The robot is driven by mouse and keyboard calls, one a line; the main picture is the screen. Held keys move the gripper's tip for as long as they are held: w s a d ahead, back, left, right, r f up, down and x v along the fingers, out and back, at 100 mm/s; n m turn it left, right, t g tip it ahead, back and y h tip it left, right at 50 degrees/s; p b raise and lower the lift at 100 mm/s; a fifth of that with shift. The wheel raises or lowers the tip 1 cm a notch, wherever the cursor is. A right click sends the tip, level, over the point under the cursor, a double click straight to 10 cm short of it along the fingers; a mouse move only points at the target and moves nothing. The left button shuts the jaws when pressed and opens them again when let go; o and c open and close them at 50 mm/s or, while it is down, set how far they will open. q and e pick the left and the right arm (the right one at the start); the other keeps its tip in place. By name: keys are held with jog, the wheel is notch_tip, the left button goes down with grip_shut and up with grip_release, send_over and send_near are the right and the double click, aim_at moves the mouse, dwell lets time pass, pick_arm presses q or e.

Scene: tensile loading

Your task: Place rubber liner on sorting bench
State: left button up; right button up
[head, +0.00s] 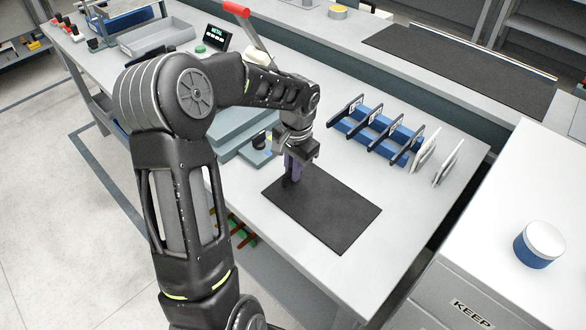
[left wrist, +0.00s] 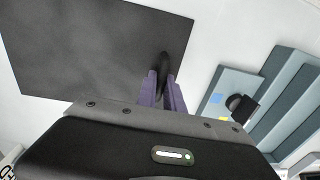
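The rubber liner (head: 325,212), a flat dark rectangular mat, lies on the light top of the sorting bench (head: 400,215) in the head view. In the left wrist view the liner (left wrist: 85,45) fills the upper left, with a dark raised loop at its edge. My left gripper (head: 291,172) points down at the liner's left end. Its purple fingers (left wrist: 161,88) are close together with the dark loop between them, and look shut on it. The fingers partly hide the loop. My right gripper is not in view.
A blue rack (head: 375,132) with several dark and light upright plates stands behind the liner. A grey-blue stepped fixture (head: 238,125) is beside my left wrist. A white cabinet (head: 520,215) with a blue-and-white round container (head: 538,245) stands at right. The bench's front right is clear.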

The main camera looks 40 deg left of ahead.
pick_arm(q)
jog(key=o, duration=0.4)
notch_tip(320, 180, up, 12)
jog(key=shift+d+b, duration=0.45)
dwell(0.6)
